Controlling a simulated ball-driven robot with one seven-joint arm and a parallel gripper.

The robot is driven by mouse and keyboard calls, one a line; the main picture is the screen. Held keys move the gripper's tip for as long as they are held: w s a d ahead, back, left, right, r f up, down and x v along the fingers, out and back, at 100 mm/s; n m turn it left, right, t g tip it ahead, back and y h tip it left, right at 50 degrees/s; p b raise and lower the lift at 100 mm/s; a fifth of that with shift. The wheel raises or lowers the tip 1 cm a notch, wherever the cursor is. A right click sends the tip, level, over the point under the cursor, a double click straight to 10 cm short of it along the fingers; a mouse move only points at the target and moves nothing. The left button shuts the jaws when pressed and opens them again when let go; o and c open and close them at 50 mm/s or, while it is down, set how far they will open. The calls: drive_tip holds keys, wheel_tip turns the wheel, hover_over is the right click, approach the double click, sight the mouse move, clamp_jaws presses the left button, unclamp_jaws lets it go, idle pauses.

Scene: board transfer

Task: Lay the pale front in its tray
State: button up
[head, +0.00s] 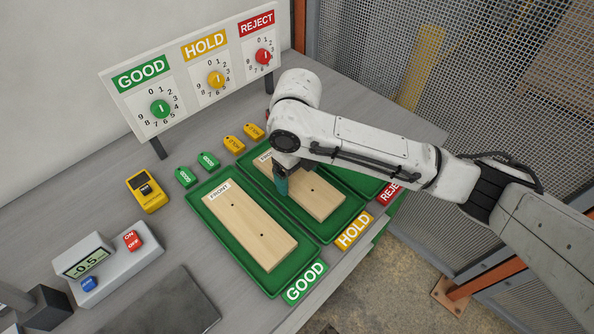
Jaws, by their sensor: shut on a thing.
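One pale wooden front (250,232), labelled FRONT, lies in the green GOOD tray (272,290). A second pale front (320,190) is at the green HOLD tray (335,236), within its rim as seen from here. My gripper (281,186), with teal fingers, is over the left edge of this second front and shut on it. The arm hides part of the front's far end and the fingers' far side. Whether this front rests on the tray floor or is slightly above it, I cannot tell.
A third green tray (362,184), by the REJECT label (388,192), is partly hidden by my arm. The dial board (200,75) stands behind.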

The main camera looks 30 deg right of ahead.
drive_tip(key=shift+f+b, duration=0.3)
drive_tip(key=shift+f, duration=0.05)
idle(0.3)
drive_tip(key=o, duration=1.1)
wheel_tip(320, 180, up, 11)
drive_tip(key=shift+b, duration=0.35)
drive_tip(key=shift+f, duration=0.1)
